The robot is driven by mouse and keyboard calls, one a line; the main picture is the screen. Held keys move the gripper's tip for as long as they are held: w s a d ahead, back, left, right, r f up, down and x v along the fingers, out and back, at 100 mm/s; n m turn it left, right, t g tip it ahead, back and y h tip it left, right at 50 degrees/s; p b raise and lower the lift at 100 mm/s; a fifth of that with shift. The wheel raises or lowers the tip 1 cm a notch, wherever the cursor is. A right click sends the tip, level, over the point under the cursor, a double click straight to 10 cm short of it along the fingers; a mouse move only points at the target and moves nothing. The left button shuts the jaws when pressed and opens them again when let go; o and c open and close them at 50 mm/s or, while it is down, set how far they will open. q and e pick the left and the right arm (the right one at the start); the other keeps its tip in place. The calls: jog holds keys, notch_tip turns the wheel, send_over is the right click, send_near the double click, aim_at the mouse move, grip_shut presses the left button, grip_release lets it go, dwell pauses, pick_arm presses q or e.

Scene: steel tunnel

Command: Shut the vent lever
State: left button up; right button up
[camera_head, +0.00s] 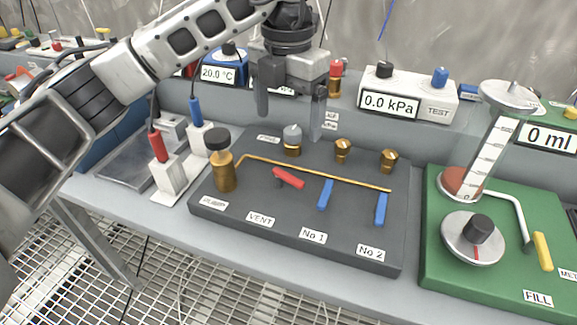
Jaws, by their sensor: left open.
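The vent lever is the red lever (289,178) on the dark grey panel (232,207), above the label VENT. It slants down to the right, at an angle to the two blue levers. The blue No 1 lever (325,194) and blue No 2 lever (381,208) stand nearly upright in the picture, to its right. My left gripper (290,122) points down over the back of the panel, behind and above the red lever. Its two fingers are spread apart and nothing is between them. My right gripper is not in view.
A brass pump bottle (223,170) with a black cap stands at the panel's left. A brass pipe (300,169) and several brass fittings lie behind the levers. A gauge box (408,97) reads 0.0 kPa.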

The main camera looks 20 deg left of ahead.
aim_at(288, 175)
pick_arm(q)
notch_tip(288, 175, down, 12)
jog(key=shift+p, duration=0.3)
jog(key=c, duration=1)
